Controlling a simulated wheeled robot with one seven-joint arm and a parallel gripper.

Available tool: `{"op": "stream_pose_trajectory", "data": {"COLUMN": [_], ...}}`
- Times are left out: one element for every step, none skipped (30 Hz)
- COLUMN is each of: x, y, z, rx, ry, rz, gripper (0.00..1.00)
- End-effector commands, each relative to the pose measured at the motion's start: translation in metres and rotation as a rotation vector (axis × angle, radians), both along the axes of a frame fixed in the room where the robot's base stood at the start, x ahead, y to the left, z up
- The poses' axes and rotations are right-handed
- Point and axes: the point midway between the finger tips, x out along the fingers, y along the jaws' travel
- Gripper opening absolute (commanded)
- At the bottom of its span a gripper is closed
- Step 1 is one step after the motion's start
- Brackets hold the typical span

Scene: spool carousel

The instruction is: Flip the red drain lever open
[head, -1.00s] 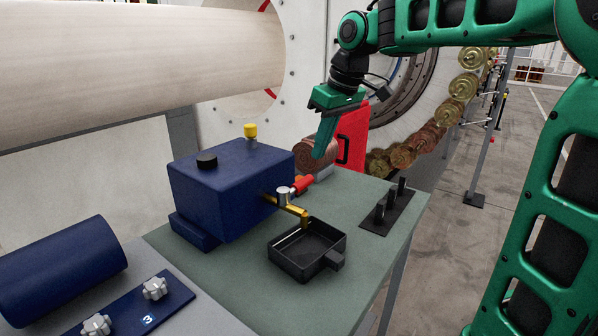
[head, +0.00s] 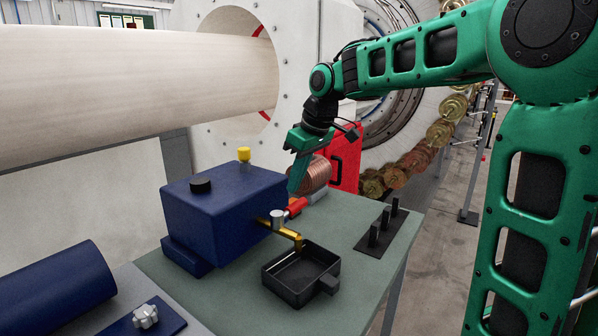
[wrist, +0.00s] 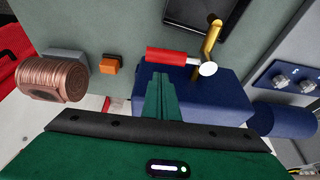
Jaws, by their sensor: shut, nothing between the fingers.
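The red drain lever (head: 297,206) sticks out from the brass spout (head: 288,232) at the right side of the blue box (head: 218,220). In the wrist view the red lever (wrist: 166,56) lies sideways, with a silver pivot cap at its right end. My gripper (head: 293,188) points down close above and behind the lever in the head view. In the wrist view my shut fingertips (wrist: 158,78) are just below the lever, near its middle. They are empty. Whether they touch the lever I cannot tell.
A black drip tray (head: 268,282) sits under the spout. A copper wire spool (wrist: 55,78) and an orange block (wrist: 110,66) are beside the lever. The green tabletop between is clear.

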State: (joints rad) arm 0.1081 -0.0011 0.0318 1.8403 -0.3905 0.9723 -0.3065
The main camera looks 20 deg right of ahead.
Motion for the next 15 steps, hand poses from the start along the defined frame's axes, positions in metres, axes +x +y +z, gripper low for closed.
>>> {"op": "stream_pose_trajectory", "data": {"x": [0.002, 0.003, 0.005, 0.006, 0.007, 0.008, 0.009, 0.01, 0.011, 0.011, 0.011, 0.012, 0.012, 0.012, 0.012], "y": [0.002, 0.003, 0.003, 0.004, 0.005, 0.006, 0.006, 0.006, 0.007, 0.007, 0.007, 0.007, 0.008, 0.008, 0.008], "z": [-0.009, -0.013, -0.018, -0.022, -0.025, -0.029, -0.031, -0.033, -0.035, -0.037, -0.037, -0.038, -0.039, -0.039, -0.039], "rx": [0.001, 0.0, -0.001, 0.0, 0.0, 0.001, 0.001, 0.001, 0.0, 0.0, 0.0, -0.001, -0.001, 0.0, 0.0], "ry": [0.003, 0.003, 0.001, 0.002, 0.002, 0.002, 0.002, 0.002, 0.001, 0.001, 0.0, -0.001, -0.001, -0.001, -0.001], "rz": [0.001, 0.001, 0.0, 0.0, 0.0, -0.001, -0.001, -0.001, -0.001, -0.001, 0.0, 0.0, 0.0, 0.0, 0.0], "gripper": [0.0, 0.0, 0.0, 0.0, 0.0, 0.0, 0.0, 0.0, 0.0, 0.0, 0.0, 0.0, 0.0, 0.0, 0.0]}}
